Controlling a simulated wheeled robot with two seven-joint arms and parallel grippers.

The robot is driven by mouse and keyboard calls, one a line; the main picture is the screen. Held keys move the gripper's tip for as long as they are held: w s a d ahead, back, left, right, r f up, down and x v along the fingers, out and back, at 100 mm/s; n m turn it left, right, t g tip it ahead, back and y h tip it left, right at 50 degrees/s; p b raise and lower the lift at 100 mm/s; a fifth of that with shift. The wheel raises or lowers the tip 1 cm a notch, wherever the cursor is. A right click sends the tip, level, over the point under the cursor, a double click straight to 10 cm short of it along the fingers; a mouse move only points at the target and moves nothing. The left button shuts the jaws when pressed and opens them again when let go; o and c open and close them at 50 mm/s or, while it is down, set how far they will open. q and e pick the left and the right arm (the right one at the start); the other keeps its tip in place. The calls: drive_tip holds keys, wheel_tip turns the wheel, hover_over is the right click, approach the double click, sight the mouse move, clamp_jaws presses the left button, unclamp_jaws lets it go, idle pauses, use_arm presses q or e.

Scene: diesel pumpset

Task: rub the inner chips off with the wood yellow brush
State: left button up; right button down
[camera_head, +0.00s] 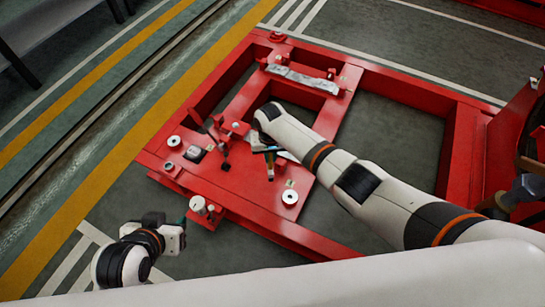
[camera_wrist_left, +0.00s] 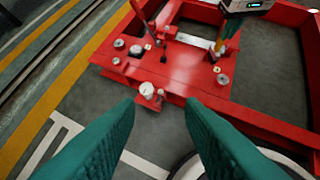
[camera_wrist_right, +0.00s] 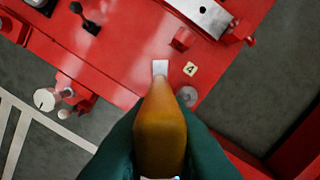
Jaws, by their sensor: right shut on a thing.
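The brush has a yellow wooden handle (camera_wrist_right: 160,130) and a pale tip (camera_wrist_right: 160,68). In the right wrist view my right gripper (camera_wrist_right: 160,150) is shut on the handle, with the tip pointing at the red plate (camera_wrist_right: 115,50). Whether the tip touches the plate cannot be told. In the head view the brush (camera_head: 271,172) hangs below my right gripper (camera_head: 266,150) over the red frame. My left gripper (camera_wrist_left: 165,110) is open and empty, with teal fingers spread, outside the frame's near left corner; it also shows in the head view (camera_head: 183,225). I cannot make out any chips.
A white round knob (camera_head: 197,204) stands on the frame's corner, close to my left gripper. The plate carries silver discs (camera_head: 290,197), a dark lever (camera_head: 224,153), a red block (camera_wrist_right: 182,40) and a tag marked 4 (camera_wrist_right: 190,69). Open floor lies left of the frame.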

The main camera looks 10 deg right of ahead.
use_arm(q)
drive_tip(key=shift+w+d+r+t+h+b, duration=0.2)
drive_tip(key=shift+w+d+r+t, duration=0.1)
drive_tip(key=shift+w+r+t, duration=0.35)
drive_tip(key=shift+w+d+r+t+h+b, duration=0.2)
drive_tip(key=shift+w+r+t, duration=0.25)
drive_tip(key=shift+w, duration=0.4)
drive_tip(key=shift+w+d+r+t+h+b, duration=0.1)
drive_tip(key=shift+w+d+r+t+b, duration=0.1)
drive_tip(key=shift+w+d+r+t, duration=0.35)
drive_tip(key=shift+w+a+f, duration=0.1)
drive_tip(key=shift+w+a, duration=0.1)
